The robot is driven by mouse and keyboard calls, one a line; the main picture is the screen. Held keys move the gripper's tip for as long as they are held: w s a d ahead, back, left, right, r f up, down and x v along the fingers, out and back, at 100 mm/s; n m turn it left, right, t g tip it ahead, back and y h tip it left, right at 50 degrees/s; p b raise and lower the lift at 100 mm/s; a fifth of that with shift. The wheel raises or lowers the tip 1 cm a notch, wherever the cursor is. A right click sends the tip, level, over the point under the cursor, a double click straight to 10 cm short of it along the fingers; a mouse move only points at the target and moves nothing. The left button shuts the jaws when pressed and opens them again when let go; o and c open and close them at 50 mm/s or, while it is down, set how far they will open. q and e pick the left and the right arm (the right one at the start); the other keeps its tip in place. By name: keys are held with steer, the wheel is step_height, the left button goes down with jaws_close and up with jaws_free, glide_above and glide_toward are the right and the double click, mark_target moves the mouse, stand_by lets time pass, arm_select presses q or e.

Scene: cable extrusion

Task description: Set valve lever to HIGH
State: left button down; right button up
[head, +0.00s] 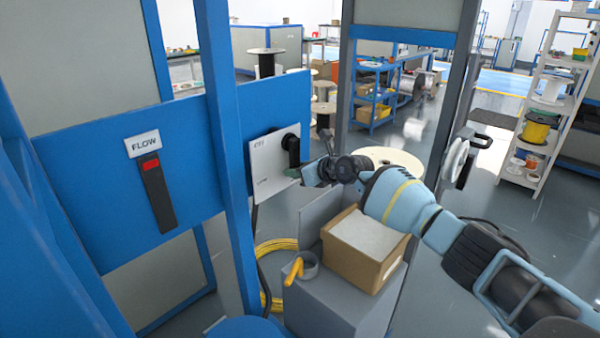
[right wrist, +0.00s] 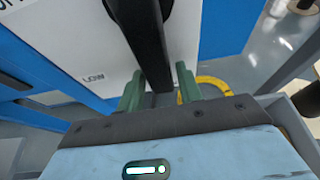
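The valve lever (head: 291,150) is a black handle on a white plate (head: 268,165) fixed to a blue panel. The plate carries OFF near its top and LOW near its lower edge. In the right wrist view the lever (right wrist: 147,40) comes down from the top, just right of the LOW mark. Its lower end lies between the green fingers of my right gripper (right wrist: 160,88). The fingers stand apart, with a gap showing on each side of the lever. In the head view my right gripper (head: 316,172) is just right of the lever. My left gripper is not in view.
A FLOW label (head: 143,144) sits above a dark strip with a red mark on the blue panel (head: 85,160). A blue post (head: 228,150) stands left of the plate. A cardboard box (head: 345,262) sits on a grey stand below my right arm. Yellow cable (head: 272,247) lies behind.

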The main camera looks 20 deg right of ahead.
steer(key=shift+o, duration=0.9)
steer(key=shift+w+f, duration=0.15)
steer(key=shift+f, duration=0.2)
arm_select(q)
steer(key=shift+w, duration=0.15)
arm_select(e)
steer(key=shift+s, duration=0.2)
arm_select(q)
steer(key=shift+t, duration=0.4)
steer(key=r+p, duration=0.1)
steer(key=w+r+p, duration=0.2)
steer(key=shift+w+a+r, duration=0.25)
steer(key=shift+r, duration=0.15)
arm_select(e)
steer(key=v, duration=0.7)
steer(key=shift+s+d+r, duration=0.15)
steer(key=shift+s+r, duration=0.1)
